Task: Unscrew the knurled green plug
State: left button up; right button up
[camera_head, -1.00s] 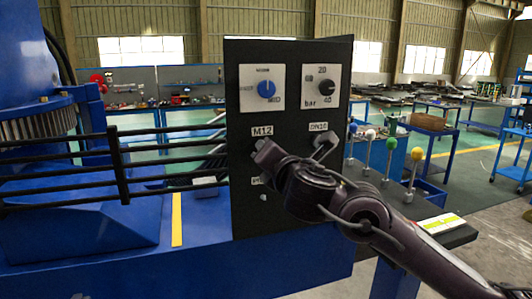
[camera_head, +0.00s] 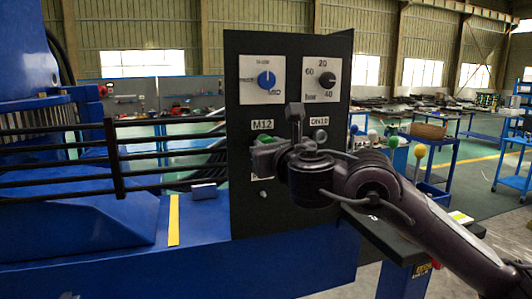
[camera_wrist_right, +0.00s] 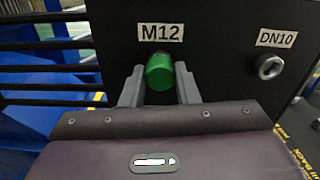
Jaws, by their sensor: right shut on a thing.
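The green plug (camera_head: 268,140) sits in the black panel (camera_head: 240,210) under the M12 label (camera_head: 262,124). In the right wrist view the plug (camera_wrist_right: 160,72) is a green cylinder standing out from the panel below the M12 label (camera_wrist_right: 160,33). My right gripper (camera_wrist_right: 159,72) has one grey finger on each side of it and is shut on it. In the head view my right gripper (camera_head: 268,153) and wrist partly cover the plug. Its knurling is too small to make out. My left gripper is not in view.
The DN10 fitting (camera_wrist_right: 269,67) is on the panel to the right of the plug. A blue knob (camera_head: 266,79) and a black bar knob (camera_head: 327,83) are above. Black rails (camera_head: 160,160) run left of the panel. Several ball-topped levers (camera_head: 418,153) stand right, behind my arm.

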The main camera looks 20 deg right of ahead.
jog(key=shift+a+f+n, duration=0.1)
jog(key=shift+f+n, duration=0.2)
jog(key=shift+n, duration=0.1)
jog(key=n+b, duration=0.3)
jog(key=n, duration=0.2)
jog(key=o, duration=0.7)
jog(key=shift+c, duration=0.2)
jog(key=o, duration=0.5)
jog(key=shift+s+r, duration=0.1)
jog(key=shift+r, duration=0.1)
jog(key=shift+c, duration=0.9)
